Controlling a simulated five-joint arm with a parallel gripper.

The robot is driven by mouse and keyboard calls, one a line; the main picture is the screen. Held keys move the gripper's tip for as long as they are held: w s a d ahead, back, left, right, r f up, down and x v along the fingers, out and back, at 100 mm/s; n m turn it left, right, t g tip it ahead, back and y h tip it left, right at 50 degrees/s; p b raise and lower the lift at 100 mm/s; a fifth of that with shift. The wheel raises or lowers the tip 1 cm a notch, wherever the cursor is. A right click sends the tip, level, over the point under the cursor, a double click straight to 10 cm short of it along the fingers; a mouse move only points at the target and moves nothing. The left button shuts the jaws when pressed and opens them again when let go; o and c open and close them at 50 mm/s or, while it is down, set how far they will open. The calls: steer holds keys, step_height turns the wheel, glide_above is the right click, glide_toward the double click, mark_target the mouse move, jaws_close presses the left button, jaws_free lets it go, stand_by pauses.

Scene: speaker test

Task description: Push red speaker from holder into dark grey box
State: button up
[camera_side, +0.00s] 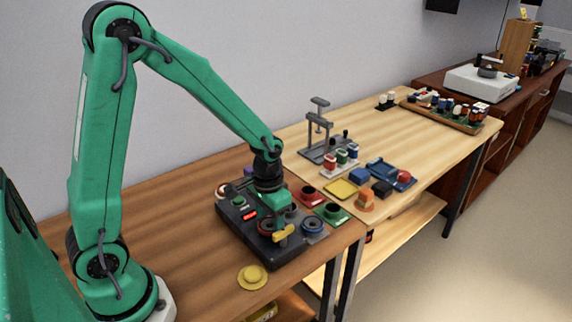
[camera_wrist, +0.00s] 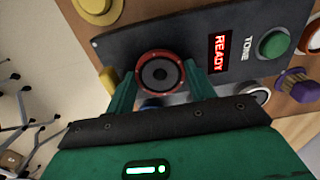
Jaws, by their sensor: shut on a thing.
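The red speaker (camera_wrist: 160,73) has a red rim and a dark cone, and it lies face toward the camera between my two green fingers in the wrist view. My gripper (camera_wrist: 160,80) is shut on it, one finger at each side. In the side view my gripper (camera_side: 273,221) is low over the dark grey box (camera_side: 284,254), and part of the red speaker (camera_side: 265,226) shows beside it. The box also shows in the wrist view (camera_wrist: 125,48), with a lit red READY display (camera_wrist: 219,53). I cannot tell how deep the speaker sits; its lower edge is hidden.
A yellow lever (camera_side: 284,234) sticks up at the box's front, close to my fingers. Red (camera_side: 308,195) and green (camera_side: 332,213) holders stand behind. A yellow disc (camera_side: 252,276) lies in front on clear table.

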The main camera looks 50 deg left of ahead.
steer(key=o, duration=1)
steer(key=shift+d, duration=0.1)
steer(key=shift+c, duration=0.3)
steer(key=shift+r, duration=0.15)
steer(key=shift+c, duration=0.2)
steer(key=shift+r, duration=0.15)
steer(key=shift+o, duration=0.5)
steer(key=shift+w+r, duration=0.15)
steer(key=shift+r, duration=3.3)
steer(key=shift+s+r, duration=0.15)
steer(key=shift+s, duration=0.05)
